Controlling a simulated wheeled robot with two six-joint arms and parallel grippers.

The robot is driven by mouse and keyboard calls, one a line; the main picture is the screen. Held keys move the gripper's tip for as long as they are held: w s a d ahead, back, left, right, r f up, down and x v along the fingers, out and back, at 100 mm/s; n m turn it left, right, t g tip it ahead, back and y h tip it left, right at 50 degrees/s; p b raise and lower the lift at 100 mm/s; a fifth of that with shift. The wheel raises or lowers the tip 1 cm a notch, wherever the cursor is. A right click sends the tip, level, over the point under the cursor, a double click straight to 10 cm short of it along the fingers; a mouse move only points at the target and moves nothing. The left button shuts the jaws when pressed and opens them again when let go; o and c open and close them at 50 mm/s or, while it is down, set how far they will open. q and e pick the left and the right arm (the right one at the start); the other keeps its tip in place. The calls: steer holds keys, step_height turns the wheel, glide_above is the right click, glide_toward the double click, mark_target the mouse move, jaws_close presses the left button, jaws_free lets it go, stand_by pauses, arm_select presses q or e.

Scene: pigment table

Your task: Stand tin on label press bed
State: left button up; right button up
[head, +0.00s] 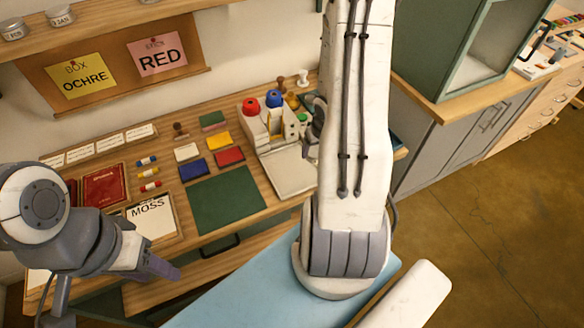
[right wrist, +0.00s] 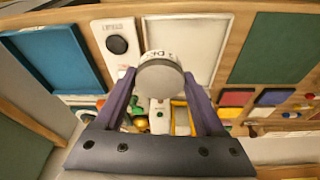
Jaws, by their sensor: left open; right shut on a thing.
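A small round tin (right wrist: 160,76) with a pale lid and dark lettering on its side shows in the right wrist view. My right gripper (right wrist: 158,88) is shut on it, one purple finger on each side, and holds it over the table. In the head view my right arm hides the tin and most of that gripper. A white machine (head: 256,127) with red and blue knobs stands at the back of the table, behind a pale square plate (head: 292,172). I cannot tell for certain which part is the label press bed. My left gripper (head: 160,268) is open and empty at the front left.
A white block with a black disc (right wrist: 117,44) and a blue tray (right wrist: 55,58) lie beside the pale plate. A green mat (head: 226,200), coloured cards, a red book (head: 103,186) and a MOSS sheet (head: 152,215) cover the left. A green cabinet (head: 440,60) stands right.

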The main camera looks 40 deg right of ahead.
steer(key=shift+m, duration=0.4)
steer(key=w+a+f+b, duration=0.1)
steer(key=w+f, duration=0.1)
steer(key=w+f+b, duration=0.2)
steer(key=w+f, duration=0.1)
steer(key=w+a+f+b, duration=0.1)
steer(key=w+f, duration=0.1)
steer(key=shift+w+a+f+b, duration=0.2)
steer(key=shift+a+b, duration=0.15)
steer(key=shift+w+a+f, duration=0.1)
steer(key=shift+f, duration=0.05)
steer(key=shift+f+b, duration=0.5)
steer(key=shift+f, duration=1.35)
